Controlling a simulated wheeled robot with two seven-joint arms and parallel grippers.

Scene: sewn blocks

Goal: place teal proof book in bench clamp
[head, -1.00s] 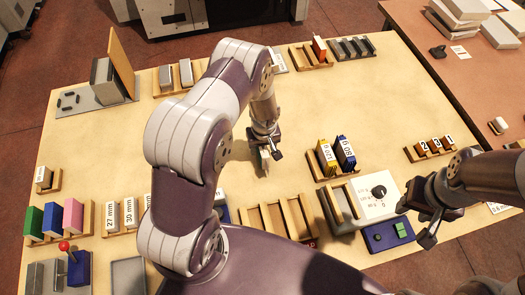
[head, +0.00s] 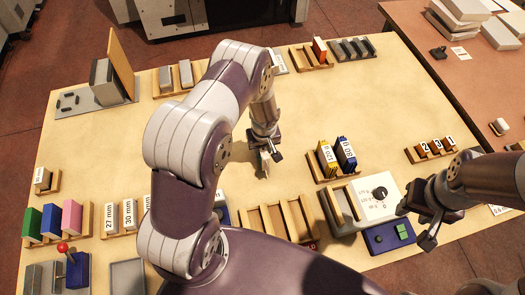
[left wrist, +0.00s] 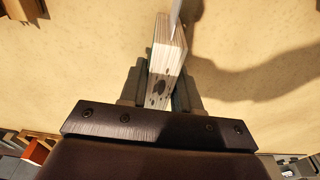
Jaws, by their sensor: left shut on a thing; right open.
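My left gripper (head: 265,162) is shut on a thin upright book-like block above the bare middle of the table. In the left wrist view the held book (left wrist: 169,60) shows a pale, striped page-like edge with dark spots. A narrow teal sliver shows beside it, between the fingers; most of its cover is hidden. My right gripper (head: 428,222) is open and empty at the right, near a blue box with a green button. A grey fixture with a red-knobbed lever (head: 65,247) stands at the lower left; I cannot tell for certain whether it is the bench clamp.
A wooden rack (head: 277,222) with empty slots stands in front of my left gripper. Yellow and blue books (head: 337,155) stand in a rack to its right. A dial box (head: 376,196) is near the right gripper. Green, blue and pink blocks (head: 52,219) stand at the left.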

